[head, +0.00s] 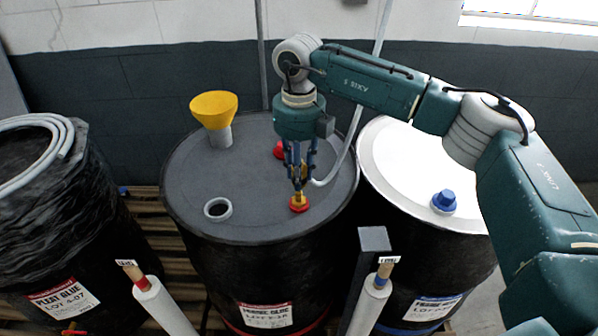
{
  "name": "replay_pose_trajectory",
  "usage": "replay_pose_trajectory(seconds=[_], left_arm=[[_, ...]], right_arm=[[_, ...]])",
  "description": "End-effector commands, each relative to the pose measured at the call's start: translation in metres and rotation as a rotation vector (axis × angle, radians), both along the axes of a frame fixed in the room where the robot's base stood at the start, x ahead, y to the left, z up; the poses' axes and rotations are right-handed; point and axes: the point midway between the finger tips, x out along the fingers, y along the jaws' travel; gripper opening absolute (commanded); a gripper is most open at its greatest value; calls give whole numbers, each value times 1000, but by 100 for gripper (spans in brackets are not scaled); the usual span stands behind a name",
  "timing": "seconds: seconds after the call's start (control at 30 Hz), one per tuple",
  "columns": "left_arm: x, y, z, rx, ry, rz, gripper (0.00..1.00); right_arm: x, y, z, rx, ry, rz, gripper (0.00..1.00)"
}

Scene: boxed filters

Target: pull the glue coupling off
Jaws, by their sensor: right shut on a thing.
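The glue coupling (299,203) is a small part with a red base and yellowish body on the grey lid of the middle drum (262,317), whose label reads glue. My right gripper (299,182) points down over it from above, its fingers closed around the coupling's upper part. The fingers hide much of that part. A pale hose (346,150) comes down to the coupling's right side and runs upward. I cannot tell whether the coupling is still seated on the lid. My left gripper is not in view.
The same lid bears a yellow funnel (213,108), an open round port (218,209) and a red cap (280,150) partly behind my gripper. A white-lidded drum with a blue cap (443,201) stands right. A pleat glue drum (62,297) with coiled hose stands left. Two tagged rolls stand in front.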

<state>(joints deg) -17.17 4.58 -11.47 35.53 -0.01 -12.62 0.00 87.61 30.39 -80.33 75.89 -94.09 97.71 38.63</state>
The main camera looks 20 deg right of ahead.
Motion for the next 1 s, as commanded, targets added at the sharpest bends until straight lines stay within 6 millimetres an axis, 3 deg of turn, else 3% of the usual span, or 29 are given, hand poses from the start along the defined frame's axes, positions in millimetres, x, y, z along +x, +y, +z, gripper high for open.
replay_pose_trajectory(seconds=[1.0], left_arm=[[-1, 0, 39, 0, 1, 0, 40]], right_arm=[[0, 0, 75, 0, -1, 1, 0]])
